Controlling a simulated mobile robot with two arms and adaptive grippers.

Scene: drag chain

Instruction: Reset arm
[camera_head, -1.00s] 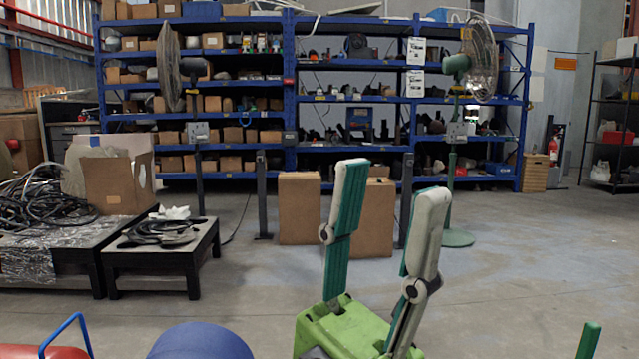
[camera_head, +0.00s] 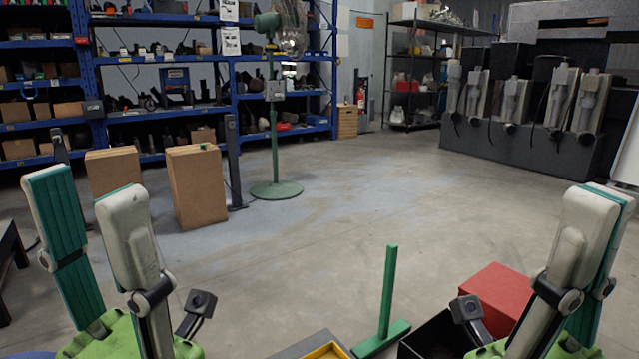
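My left gripper (camera_head: 86,193) is at the lower left of the head view. Its two grey-and-green fingers point up and stand apart with nothing between them. My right gripper (camera_head: 598,200) is at the lower right, also pointing up. Its fingers overlap from this angle, so the gap between them is hidden. I see nothing in either gripper. Both green gripper bodies are partly cut off by the bottom edge.
A green T-shaped stand (camera_head: 388,298), a black box (camera_head: 437,334), a red box (camera_head: 497,294) and a yellow tray (camera_head: 326,351) are between the grippers at the bottom. Cardboard boxes (camera_head: 196,187) and a fan (camera_head: 274,130) stand beyond. The middle floor (camera_head: 350,200) is clear.

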